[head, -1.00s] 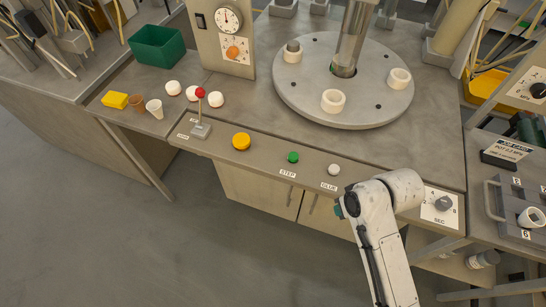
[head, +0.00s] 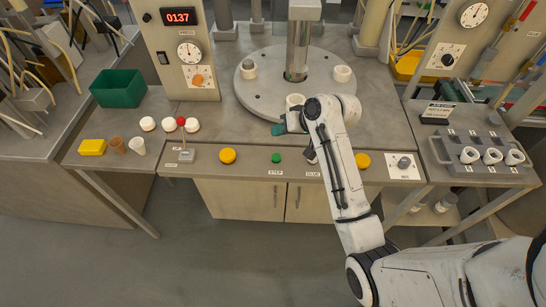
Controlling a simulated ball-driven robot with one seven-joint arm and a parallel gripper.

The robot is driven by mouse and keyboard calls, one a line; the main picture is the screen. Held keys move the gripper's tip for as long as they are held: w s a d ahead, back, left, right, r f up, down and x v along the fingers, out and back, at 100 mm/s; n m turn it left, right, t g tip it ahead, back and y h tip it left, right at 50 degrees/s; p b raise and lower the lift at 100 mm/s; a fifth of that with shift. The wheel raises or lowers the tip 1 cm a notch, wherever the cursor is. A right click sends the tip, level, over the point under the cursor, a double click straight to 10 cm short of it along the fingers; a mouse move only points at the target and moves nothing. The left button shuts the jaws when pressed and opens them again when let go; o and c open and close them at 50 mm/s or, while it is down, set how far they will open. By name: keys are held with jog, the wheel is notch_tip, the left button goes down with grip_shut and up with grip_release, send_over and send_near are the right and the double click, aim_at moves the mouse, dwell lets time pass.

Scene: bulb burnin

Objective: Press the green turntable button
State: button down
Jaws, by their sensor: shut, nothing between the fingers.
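My gripper (head: 284,129) is above the bench at the turntable's near rim, behind and slightly right of the green button in the picture. It is shut and empty and does not appear to touch the button. Its fingertips are hard to make out. The green button is fully visible.
A dial (head: 404,162) is at right.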

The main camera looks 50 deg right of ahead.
jog(key=shift+f, duration=0.1)
jog(key=b, duration=0.7)
send_over(279, 157)
notch_tip(279, 157, down, 6)
jog(key=shift+f, duration=1.35)
jog(key=shift+f, duration=0.15)
dwell(0.6)
jog(key=shift+f, duration=0.25)
